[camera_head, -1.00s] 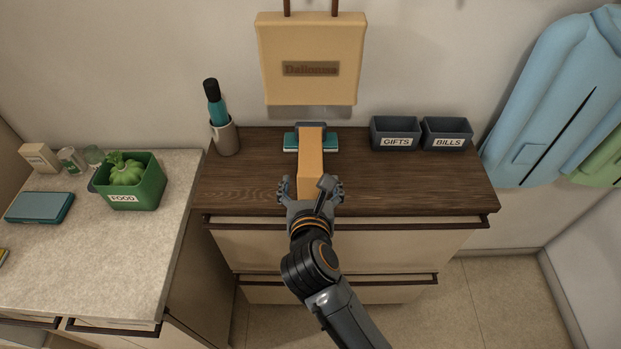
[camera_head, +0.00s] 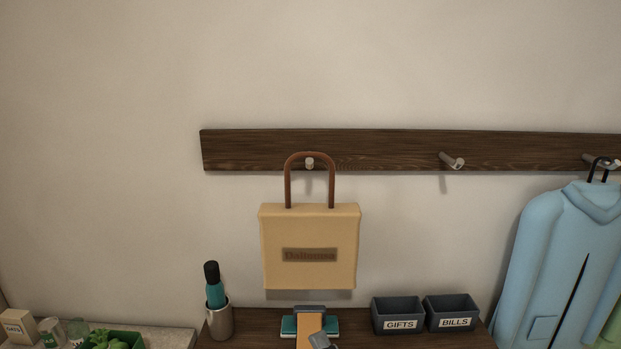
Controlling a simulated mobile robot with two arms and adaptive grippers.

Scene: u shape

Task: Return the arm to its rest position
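A small grey part of my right gripper (camera_head: 322,342) shows at the bottom edge of the head view. It overlaps the near part of an orange block (camera_head: 306,333) on the dark wooden dresser top. The rest of this gripper and its arm is below the frame, so I cannot see whether its fingers are open or touch the block. My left gripper is not in view.
A tan bag (camera_head: 310,230) hangs from a peg on a wooden wall rack (camera_head: 390,150). A cup with a teal bottle (camera_head: 217,300), a teal-and-grey item (camera_head: 290,326), and GIFTS (camera_head: 398,312) and BILLS (camera_head: 451,310) bins stand on the dresser. A blue garment (camera_head: 550,255) hangs at right.

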